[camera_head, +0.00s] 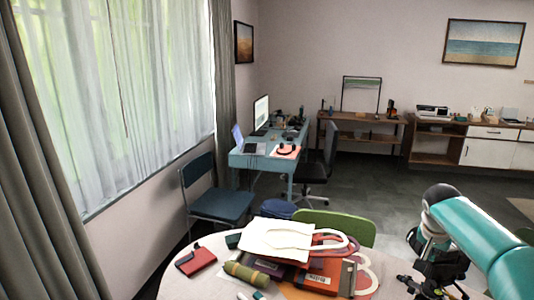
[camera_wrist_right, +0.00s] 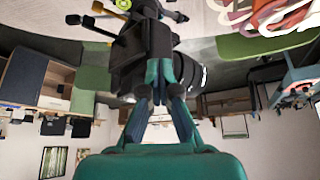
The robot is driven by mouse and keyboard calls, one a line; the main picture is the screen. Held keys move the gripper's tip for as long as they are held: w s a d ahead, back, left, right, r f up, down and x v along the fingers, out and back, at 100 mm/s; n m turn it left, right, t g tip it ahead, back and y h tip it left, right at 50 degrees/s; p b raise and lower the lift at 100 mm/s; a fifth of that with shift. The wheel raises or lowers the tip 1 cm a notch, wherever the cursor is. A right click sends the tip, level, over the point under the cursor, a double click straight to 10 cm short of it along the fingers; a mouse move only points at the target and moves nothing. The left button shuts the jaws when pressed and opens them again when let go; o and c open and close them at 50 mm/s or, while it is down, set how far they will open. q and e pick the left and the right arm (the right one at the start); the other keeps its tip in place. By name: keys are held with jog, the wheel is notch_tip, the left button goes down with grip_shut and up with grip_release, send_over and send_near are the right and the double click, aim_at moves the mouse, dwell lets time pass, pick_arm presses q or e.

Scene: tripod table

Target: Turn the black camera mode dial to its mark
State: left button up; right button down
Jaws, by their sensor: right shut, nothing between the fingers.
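The black camera (camera_wrist_right: 130,45) fills the upper middle of the right wrist view, which is upside down, with its lens (camera_wrist_right: 196,76) to the right. In the head view, the camera (camera_head: 440,268) is at the lower right below my right wrist. My right gripper (camera_wrist_right: 160,75) is shut and empty, its teal fingers close together at the camera body. I cannot tell whether they touch it. In the head view, my right gripper (camera_head: 428,247) points down above the camera. The mode dial and its mark are not distinguishable. My left gripper is not in view.
The round table (camera_head: 205,285) carries a white bag (camera_head: 275,238), a red wallet (camera_head: 196,261), a green roll (camera_head: 245,273) and books left of the camera. A tripod handle (camera_head: 408,281) sticks out left. A green chair (camera_head: 345,228) stands behind the table.

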jog(key=shift+s+d, duration=0.3)
jog(key=shift+d, duration=0.2)
dwell(0.4)
notch_tip(320, 180, up, 6)
jog(key=p, duration=0.2)
jog(key=shift+s+a+p, duration=0.25)
jog(key=shift+p, duration=0.05)
dwell(0.3)
